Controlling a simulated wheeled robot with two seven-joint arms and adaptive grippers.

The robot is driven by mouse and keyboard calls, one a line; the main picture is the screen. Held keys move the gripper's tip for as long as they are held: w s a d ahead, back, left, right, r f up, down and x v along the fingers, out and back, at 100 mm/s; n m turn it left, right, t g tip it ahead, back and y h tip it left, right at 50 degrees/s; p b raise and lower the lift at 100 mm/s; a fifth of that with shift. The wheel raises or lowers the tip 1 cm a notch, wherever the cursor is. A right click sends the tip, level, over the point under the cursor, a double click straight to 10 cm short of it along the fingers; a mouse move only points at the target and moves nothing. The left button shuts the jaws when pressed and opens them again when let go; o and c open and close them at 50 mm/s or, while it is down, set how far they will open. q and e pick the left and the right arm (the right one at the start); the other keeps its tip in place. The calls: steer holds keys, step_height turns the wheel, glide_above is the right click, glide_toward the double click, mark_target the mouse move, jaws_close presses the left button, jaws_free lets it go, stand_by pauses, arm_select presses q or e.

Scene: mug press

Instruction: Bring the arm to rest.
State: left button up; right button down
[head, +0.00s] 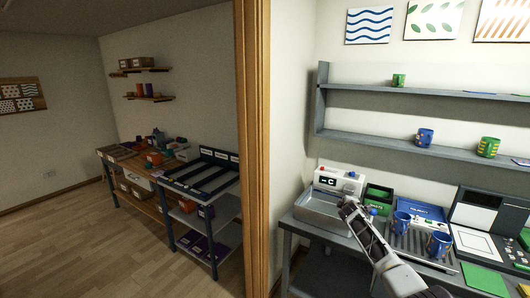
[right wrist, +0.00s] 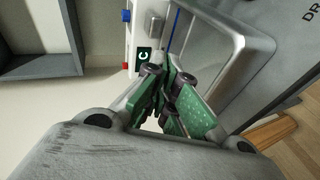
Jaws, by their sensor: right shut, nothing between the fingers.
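My right arm reaches in from the lower right of the head view, with its gripper (head: 350,210) over the front right part of a grey metal basin. The right wrist view shows the green-padded fingers (right wrist: 172,84) brought together and empty. Beyond them are the white machine panel (right wrist: 146,40), with a red and a blue knob and a "C" label, and the basin (right wrist: 225,60). The gripper appears clear of both, though the exact gap is hard to judge. My left gripper is not in view.
A dark-framed machine (head: 478,215) is further right. Wall shelves (head: 420,145) above hold mugs. A wooden post (head: 252,150) stands left of the bench.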

steer(key=s+a+f+m+y+b, duration=0.1)
steer(key=s+a+f+m+y, duration=0.2)
steer(key=f, duration=0.7)
steer(key=s+a+f+m+y, duration=0.1)
steer(key=s+a+f+m, duration=0.35)
steer(key=f, duration=0.55)
steer(key=s+a+f+m+g+b, duration=0.15)
steer(key=s+f+g, duration=0.35)
steer(key=s+f, duration=2)
steer(key=s+a+f+g, duration=0.1)
steer(key=s+f, duration=0.7)
steer(key=s, duration=0.9)
steer(key=s+a+f+g+b, duration=0.1)
steer(key=s+f+g, duration=0.2)
steer(key=s+f, duration=0.5)
steer(key=s+a+f+g, duration=0.1)
steer(key=s+f, duration=0.7)
steer(key=s, duration=1.9)
steer(key=shift+s+m+g+y+b, duration=0.3)
steer(key=shift+s+m+g, duration=0.1)
steer(key=shift+g, duration=0.5)
